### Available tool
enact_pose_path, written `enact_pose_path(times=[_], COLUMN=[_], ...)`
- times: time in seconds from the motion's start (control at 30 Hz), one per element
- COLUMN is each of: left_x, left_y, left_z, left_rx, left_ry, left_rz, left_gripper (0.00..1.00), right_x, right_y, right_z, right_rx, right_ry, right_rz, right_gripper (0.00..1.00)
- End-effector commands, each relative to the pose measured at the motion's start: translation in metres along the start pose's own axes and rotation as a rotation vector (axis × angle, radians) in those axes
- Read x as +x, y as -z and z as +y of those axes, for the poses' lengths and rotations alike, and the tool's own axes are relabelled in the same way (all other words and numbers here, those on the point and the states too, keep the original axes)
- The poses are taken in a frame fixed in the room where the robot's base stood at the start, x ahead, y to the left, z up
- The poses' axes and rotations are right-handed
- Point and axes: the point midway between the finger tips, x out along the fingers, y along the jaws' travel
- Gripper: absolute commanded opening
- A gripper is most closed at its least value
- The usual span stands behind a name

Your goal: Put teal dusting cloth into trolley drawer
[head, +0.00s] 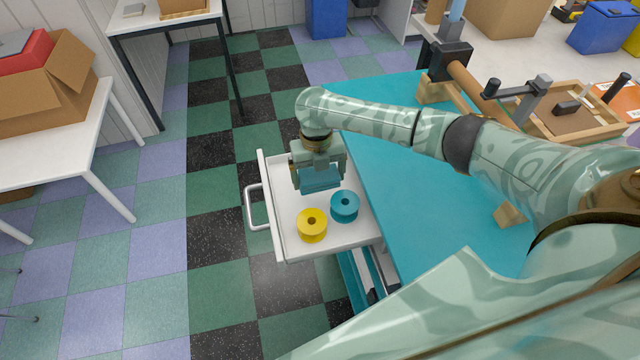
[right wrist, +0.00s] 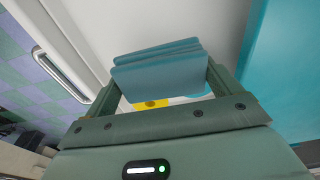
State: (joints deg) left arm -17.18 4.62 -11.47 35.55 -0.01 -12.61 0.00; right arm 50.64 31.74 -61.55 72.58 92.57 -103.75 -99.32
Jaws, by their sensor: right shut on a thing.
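My right gripper (head: 318,186) is shut on the folded teal dusting cloth (head: 321,178), which also shows between the fingers in the right wrist view (right wrist: 160,70). The gripper points down over the open trolley drawer (head: 284,213). The drawer is white, with a pale bar handle at its left, and is pulled out from the teal-topped trolley (head: 400,180). The cloth is over the inside of the drawer, behind the spools; whether it touches the drawer floor I cannot tell. My left gripper is not in view.
A yellow spool (head: 312,228) and a teal spool (head: 345,208) stand in the drawer near the front of the picture. A wooden vise-like device (head: 560,112) is at the trolley's far right. White tables with cardboard boxes (head: 45,90) stand left. The checkered floor between is clear.

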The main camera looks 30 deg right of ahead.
Motion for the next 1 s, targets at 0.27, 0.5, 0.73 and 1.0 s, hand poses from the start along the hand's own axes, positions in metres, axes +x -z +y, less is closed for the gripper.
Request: enact_pose_path(times=[0.27,0.5,0.73,1.0], left_x=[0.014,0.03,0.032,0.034], left_y=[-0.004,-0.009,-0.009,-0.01], left_z=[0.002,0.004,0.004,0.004], left_rx=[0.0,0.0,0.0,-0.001], left_ry=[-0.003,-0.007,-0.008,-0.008], left_rz=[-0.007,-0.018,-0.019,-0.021], left_gripper=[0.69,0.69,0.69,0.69], right_x=[0.019,0.048,0.056,0.06], right_y=[-0.016,-0.026,-0.028,-0.028], right_z=[-0.008,-0.012,-0.012,-0.012], right_rx=[0.0,0.001,-0.001,0.0], right_ry=[0.001,0.002,0.001,0.001], right_rz=[0.0,0.004,-0.002,-0.001], right_gripper=[0.68,0.68,0.68,0.99])
